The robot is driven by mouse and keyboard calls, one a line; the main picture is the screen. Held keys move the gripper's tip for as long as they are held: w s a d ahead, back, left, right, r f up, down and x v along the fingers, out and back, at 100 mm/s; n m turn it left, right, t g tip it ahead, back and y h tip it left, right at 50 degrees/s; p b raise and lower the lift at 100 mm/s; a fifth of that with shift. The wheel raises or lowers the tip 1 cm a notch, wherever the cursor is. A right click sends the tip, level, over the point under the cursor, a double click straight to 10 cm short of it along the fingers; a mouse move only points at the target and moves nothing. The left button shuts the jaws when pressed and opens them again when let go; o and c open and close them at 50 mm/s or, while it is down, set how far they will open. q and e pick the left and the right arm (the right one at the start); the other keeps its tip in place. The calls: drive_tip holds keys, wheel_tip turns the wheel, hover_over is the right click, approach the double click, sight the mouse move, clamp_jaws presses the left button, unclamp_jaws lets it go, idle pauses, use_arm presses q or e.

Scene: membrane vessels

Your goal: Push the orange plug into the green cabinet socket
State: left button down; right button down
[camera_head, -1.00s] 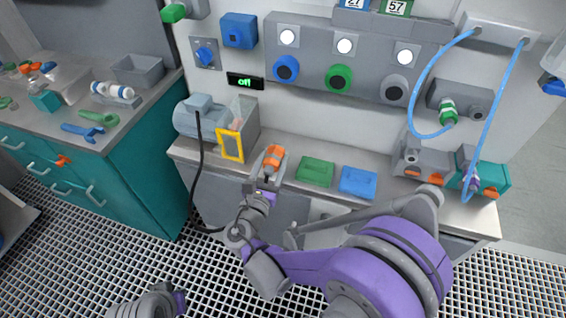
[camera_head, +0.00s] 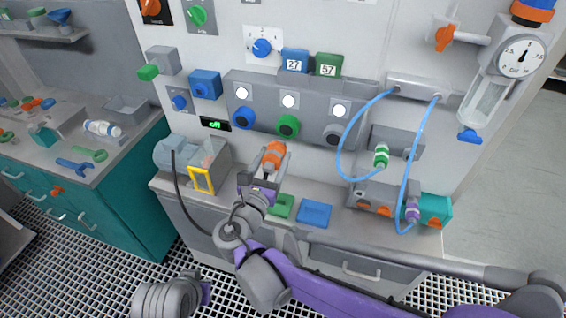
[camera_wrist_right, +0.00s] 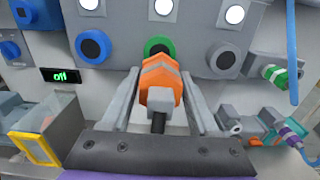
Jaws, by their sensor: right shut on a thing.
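My right gripper (camera_head: 266,165) is shut on the orange plug (camera_head: 274,155). It holds the plug above the counter, in front of the grey wall panel. The right wrist view shows the plug (camera_wrist_right: 160,85) between the two grey fingers, pointing at the panel. The green socket (camera_head: 287,125) is a green ring with a dark centre, between a blue and a grey socket. In the right wrist view the green socket (camera_wrist_right: 158,46) is straight beyond the plug, its lower part hidden by it. The remaining gap is hard to judge. Only part of my left arm shows, at the bottom left.
The blue socket (camera_head: 243,118) and grey socket (camera_head: 337,134) flank the green one. A yellow-framed box (camera_head: 203,180) stands on the left of the counter. A blue block (camera_head: 315,213) and a green block (camera_head: 281,206) lie below the gripper. Blue tubes (camera_head: 345,150) hang at the right.

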sight(286, 131)
drive_tip(key=shift+a+r, duration=0.1)
idle(0.3)
drive_tip(key=x, duration=0.5)
drive_tip(key=shift+w, duration=0.35)
idle(2.0)
drive_tip(key=shift+w+d, duration=0.4)
drive_tip(key=shift+w, duration=0.2)
idle(0.3)
drive_tip(key=shift+c, duration=0.3)
unclamp_jaws()
drive_tip(key=shift+s, duration=0.1)
